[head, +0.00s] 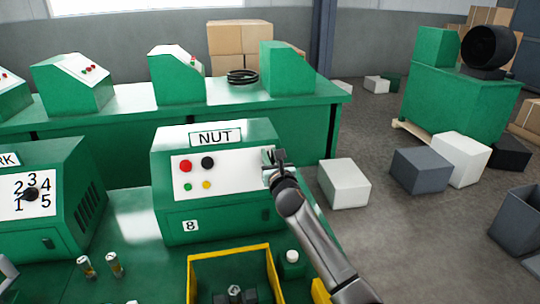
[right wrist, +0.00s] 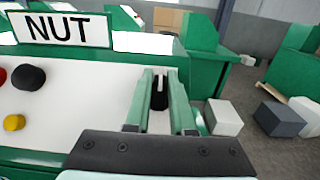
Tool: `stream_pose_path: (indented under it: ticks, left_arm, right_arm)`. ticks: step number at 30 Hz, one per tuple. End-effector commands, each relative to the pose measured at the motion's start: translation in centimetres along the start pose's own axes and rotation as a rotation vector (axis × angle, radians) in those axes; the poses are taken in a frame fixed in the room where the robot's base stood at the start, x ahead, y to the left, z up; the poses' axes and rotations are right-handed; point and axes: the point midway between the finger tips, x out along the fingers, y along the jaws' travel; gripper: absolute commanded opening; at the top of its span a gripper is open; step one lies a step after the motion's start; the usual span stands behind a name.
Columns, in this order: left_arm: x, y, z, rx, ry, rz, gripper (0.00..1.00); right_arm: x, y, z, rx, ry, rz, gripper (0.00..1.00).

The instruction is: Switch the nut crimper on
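The nut crimper (head: 218,212) is a green box with a NUT sign (head: 216,137) and the number 8 on its front. Its white sloping panel (head: 232,166) has a red button (head: 185,166), a black knob (head: 208,163), a green button (head: 187,187) and a yellow button (head: 206,185). My right gripper (head: 272,158) is at the panel's right end. In the right wrist view its fingers stand on both sides of a black switch (right wrist: 160,94), which fills the narrow gap between them. The gripper hides much of this switch in the head view.
A yellow bin (head: 230,258) holding dark parts stands in front of the crimper. A small white-capped green bottle (head: 292,264) stands near my right arm. A green machine with a numbered dial (head: 32,195) is to the left. Boxes (head: 344,183) lie on the floor at right.

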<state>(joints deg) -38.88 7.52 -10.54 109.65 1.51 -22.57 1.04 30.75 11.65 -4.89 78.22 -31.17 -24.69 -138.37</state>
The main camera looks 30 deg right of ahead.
Motion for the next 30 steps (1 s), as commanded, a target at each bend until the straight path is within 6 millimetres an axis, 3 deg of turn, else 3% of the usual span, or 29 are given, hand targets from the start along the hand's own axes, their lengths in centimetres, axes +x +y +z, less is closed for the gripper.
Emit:
stream_pose_path:
  ticks: [5,22,30]
  left_arm:
    - [0.00,0.00,-0.03,0.000,0.001,0.000,0.00]
    - [0.15,-0.01,0.11,0.000,0.001,0.000,0.00]
    - [0.91,-0.07,0.94,0.000,0.001,0.000,0.00]
  right_arm:
    - [-0.01,-0.02,-0.02,0.000,0.000,0.000,0.00]
    - [-0.02,-0.03,-0.17,0.011,0.002,-0.013,0.00]
    - [-0.03,-0.09,-0.38,0.104,0.002,-0.096,0.00]
